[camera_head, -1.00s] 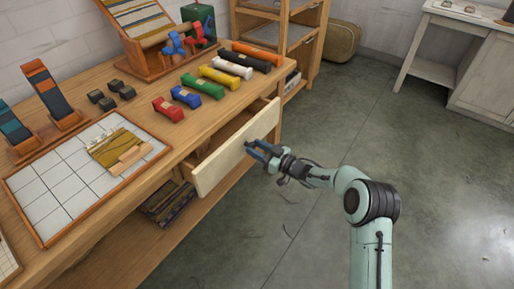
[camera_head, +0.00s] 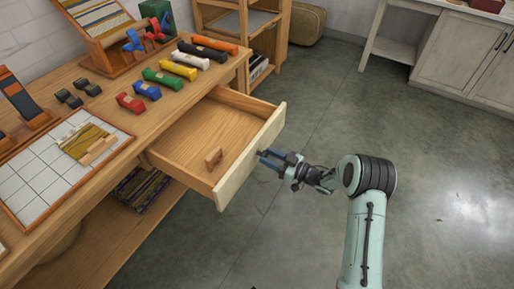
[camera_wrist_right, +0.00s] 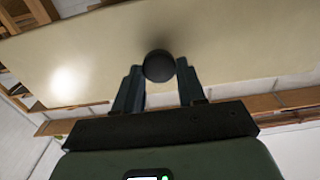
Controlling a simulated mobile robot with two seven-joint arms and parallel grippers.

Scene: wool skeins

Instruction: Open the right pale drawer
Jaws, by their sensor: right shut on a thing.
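The right pale drawer (camera_head: 238,178) stands pulled out of the wooden workbench, and its inside shows. A small wooden block-like piece (camera_head: 213,157) lies on its floor. In the right wrist view the pale drawer front (camera_wrist_right: 240,45) fills the upper part, with a round dark knob (camera_wrist_right: 158,66) on it. My right gripper (camera_head: 265,157) is at the outer face of the drawer front, its two blue-grey fingers on either side of the knob, shut on it. My left gripper is not in view.
The workbench top (camera_head: 120,140) holds several coloured wool skeins (camera_head: 178,69), a framed tile board (camera_head: 35,190) and a small loom (camera_head: 105,25). A wooden shelf unit (camera_head: 262,50) stands behind. Grey floor (camera_head: 330,110) in front of the drawer is clear.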

